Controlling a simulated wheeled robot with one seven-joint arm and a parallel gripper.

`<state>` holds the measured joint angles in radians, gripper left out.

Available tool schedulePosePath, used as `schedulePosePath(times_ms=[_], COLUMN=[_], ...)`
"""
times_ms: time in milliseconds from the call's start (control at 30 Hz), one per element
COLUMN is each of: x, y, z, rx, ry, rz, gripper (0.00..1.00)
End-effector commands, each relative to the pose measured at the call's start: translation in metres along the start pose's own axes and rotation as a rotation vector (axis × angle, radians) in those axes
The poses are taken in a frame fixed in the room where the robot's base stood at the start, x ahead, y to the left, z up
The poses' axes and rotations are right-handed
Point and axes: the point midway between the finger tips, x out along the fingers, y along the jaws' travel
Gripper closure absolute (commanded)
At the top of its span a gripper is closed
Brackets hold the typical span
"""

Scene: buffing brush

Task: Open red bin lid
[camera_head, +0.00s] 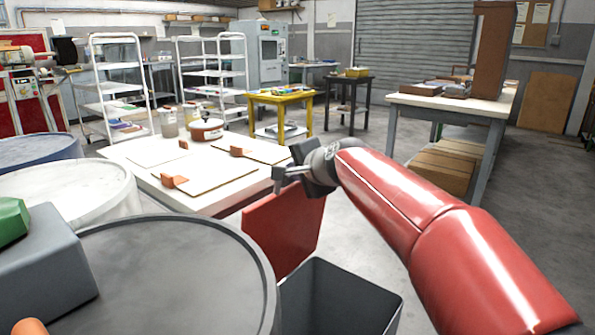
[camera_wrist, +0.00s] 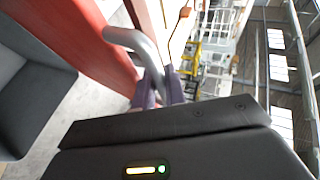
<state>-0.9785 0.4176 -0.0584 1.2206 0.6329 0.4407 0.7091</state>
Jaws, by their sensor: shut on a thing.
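The red lid (camera_head: 284,232) stands nearly upright at the far edge of the dark grey bin (camera_head: 345,298), whose mouth shows open and dark inside. In the wrist view the lid (camera_wrist: 75,35) fills the upper left, with a curved grey metal handle (camera_wrist: 135,42) on it, and the bin (camera_wrist: 35,105) shows at the left edge. My gripper (camera_head: 280,177) is at the lid's upper edge in the head view. Its fingers (camera_wrist: 158,90) are shut on the handle's end in the wrist view. The exact contact is partly hidden by the gripper body.
A white table (camera_head: 215,197) with boards and a pot (camera_head: 206,130) stands just behind the lid. Large round drums (camera_head: 180,275) and a grey box (camera_head: 45,265) crowd the left of the bin. A workbench (camera_head: 455,103) stands at back right. Open floor lies between.

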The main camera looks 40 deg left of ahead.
Motion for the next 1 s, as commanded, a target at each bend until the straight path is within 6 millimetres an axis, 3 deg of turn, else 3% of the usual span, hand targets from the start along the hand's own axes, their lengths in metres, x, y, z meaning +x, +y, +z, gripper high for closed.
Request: schedulePosePath(times_ms=[167, 200, 367, 733, 1000], x=[0.0, 0.0, 0.0, -0.002, -0.045], y=[0.001, 0.001, 0.001, 0.002, 0.001], z=[0.0, 0.0, 0.0, 0.0, 0.0], rx=[-0.002, -0.001, -0.001, 0.001, 0.0], ry=[-0.001, -0.001, -0.001, -0.002, 0.0], rz=[0.001, 0.001, 0.001, 0.003, -0.002], gripper=[1.0, 0.86, 0.66, 0.66, 0.66])
